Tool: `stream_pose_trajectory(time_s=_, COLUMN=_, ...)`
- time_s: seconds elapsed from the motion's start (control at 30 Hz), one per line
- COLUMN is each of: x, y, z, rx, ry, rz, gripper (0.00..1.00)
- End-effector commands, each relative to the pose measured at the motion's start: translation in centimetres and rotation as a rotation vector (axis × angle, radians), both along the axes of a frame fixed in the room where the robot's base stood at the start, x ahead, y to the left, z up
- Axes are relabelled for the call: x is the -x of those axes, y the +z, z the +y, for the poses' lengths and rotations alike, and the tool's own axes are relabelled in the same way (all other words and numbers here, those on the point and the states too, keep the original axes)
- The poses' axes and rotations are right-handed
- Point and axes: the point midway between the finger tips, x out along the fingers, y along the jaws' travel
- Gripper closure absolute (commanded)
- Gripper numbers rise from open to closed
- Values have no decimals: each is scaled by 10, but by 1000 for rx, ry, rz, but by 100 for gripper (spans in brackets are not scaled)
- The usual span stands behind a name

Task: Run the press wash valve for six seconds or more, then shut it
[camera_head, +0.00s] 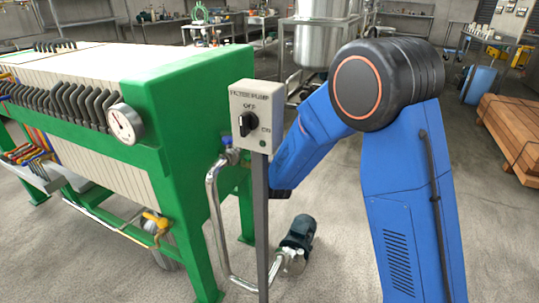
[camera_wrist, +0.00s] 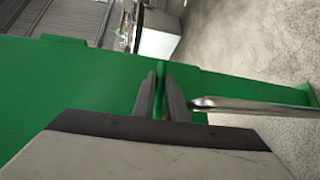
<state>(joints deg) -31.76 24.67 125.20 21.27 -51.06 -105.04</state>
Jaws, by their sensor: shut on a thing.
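My gripper (camera_wrist: 160,92) is shut on a slim green piece (camera_wrist: 160,74), which looks like a handle and stands between the two dark fingers. I cannot tell from its shape which valve it belongs to. A metal pipe (camera_wrist: 250,105) runs right from beside the fingers. In the head view, my arm reaches down behind the switch post, and my fingers and the held piece are hidden. The green filter press (camera_head: 180,95) fills the left. A blue-handled valve (camera_head: 231,156) sits atop the bent steel pipe (camera_head: 217,215) at its end. A yellow-handled valve (camera_head: 156,222) is lower left.
A grey filter pump switch box (camera_head: 257,115) stands on a thin post (camera_head: 262,220) close before my arm. A dark pump (camera_head: 298,235) lies on the floor behind. A steel tank (camera_head: 320,45) and wooden crates (camera_head: 512,130) stand farther back. The floor between is clear.

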Motion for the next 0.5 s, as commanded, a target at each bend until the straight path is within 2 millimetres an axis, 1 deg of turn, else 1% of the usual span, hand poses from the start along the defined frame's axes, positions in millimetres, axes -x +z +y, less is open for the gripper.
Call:
stream_pose_trajectory(time_s=0.2, x=3, y=-2, z=8, rx=1, ry=0, rz=4, gripper=100)
stream_pose_trajectory(time_s=0.5, x=3, y=-2, z=8, rx=2, ry=-1, rz=5, gripper=100)
